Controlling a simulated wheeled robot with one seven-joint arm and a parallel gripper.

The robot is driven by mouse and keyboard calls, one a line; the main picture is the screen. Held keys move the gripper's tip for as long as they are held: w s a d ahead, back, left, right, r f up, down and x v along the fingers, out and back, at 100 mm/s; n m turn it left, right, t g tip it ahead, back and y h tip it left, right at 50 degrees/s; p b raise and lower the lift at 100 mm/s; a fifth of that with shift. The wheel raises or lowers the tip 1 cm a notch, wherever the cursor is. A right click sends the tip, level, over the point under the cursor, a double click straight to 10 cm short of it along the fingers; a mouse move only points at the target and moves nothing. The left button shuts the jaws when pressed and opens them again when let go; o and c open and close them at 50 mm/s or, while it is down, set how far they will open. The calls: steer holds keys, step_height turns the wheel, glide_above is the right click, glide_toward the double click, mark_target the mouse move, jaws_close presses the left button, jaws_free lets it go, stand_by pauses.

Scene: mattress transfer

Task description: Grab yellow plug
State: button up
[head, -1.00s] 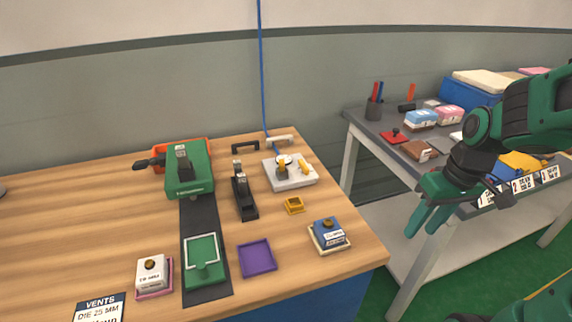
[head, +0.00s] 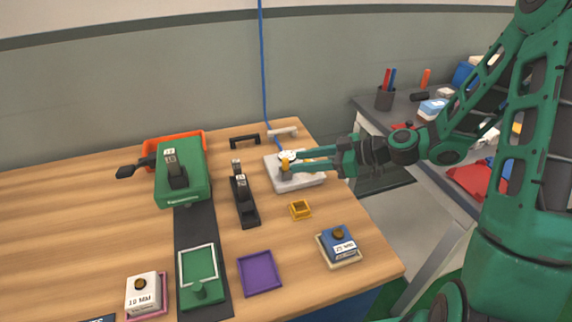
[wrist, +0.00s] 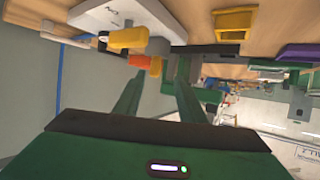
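A small yellow plug (head: 285,163) stands on the pale grey block (head: 278,179) on the wooden table. A yellow knob (wrist: 126,38) and an orange-red piece with a yellow end (wrist: 140,61) show in the wrist view, beyond and beside the fingertips. I cannot tell for sure which of these is the plug seen from the head. My gripper (head: 297,161) reaches in from the right, over the block, with its fingers apart and pointing at the plug. The wrist view shows a clear gap between the fingers (wrist: 160,63). Contact cannot be told. The gripper hides the block's right part.
A blue hose (head: 264,80) hangs down to the block. A black clamp (head: 243,197) stands left of it and a small yellow tray (head: 301,210) in front. A purple tray (head: 259,273) and a blue box (head: 340,243) are nearer. Black and white handles lie behind.

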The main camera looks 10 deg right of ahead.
mark_target(274, 174)
steer(key=shift+w+x, duration=0.15)
steer(key=shift+x, duration=1.55)
steer(key=shift+w+x, duration=0.2)
steer(key=shift+x, duration=1.5)
steer(key=shift+w+x, duration=0.15)
steer(key=shift+x, duration=1.55)
steer(key=shift+d, duration=0.25)
jaws_close()
